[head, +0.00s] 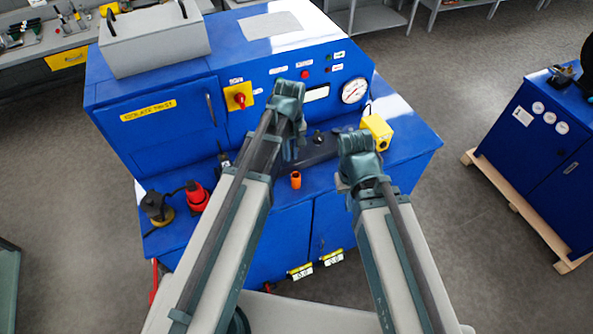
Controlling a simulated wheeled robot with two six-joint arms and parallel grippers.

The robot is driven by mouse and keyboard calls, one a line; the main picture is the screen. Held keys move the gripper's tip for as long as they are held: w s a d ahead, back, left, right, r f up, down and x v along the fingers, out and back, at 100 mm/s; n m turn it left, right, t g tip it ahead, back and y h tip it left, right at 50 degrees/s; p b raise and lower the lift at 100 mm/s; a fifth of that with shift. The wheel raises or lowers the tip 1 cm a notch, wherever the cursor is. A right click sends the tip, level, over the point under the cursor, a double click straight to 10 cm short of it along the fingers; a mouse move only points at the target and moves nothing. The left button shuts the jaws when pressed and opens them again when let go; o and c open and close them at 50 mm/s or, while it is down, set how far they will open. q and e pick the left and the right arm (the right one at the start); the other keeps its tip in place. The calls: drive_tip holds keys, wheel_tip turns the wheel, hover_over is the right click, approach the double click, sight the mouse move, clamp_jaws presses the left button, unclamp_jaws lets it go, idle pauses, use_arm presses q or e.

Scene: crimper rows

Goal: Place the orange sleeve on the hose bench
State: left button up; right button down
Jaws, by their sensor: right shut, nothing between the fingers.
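The orange sleeve (296,180) stands upright on the front ledge of the blue hose bench (408,153), near the middle. My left gripper (290,155) points down above and just behind the sleeve in the picture, apart from it. I cannot make out whether its fingers are open, and no held object shows. My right gripper (342,187) is shut and empty, to the right of the sleeve over the ledge.
A dark fitting (318,146) lies on the ledge behind the sleeve. A yellow box (377,131) stands to the right. A red fitting (196,196) and a dark one (157,208) stand at left. A gauge (354,90) and red switch (239,97) are on the panel.

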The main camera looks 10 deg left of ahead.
use_arm(q)
drive_tip(key=b, duration=0.8)
hover_over(292, 186)
drive_tip(key=shift+w+a+f, duration=0.1)
drive_tip(key=shift+w+f, duration=0.1)
drive_tip(key=shift+f, duration=1.9)
drive_tip(key=shift+w+f, duration=0.15)
drive_tip(key=shift+f, duration=1.95)
wheel_tip(292, 186, down, 6)
drive_tip(key=b, duration=0.6)
drive_tip(key=shift+r, duration=0.3)
drive_tip(key=shift+c, duration=0.2)
clamp_jaws()
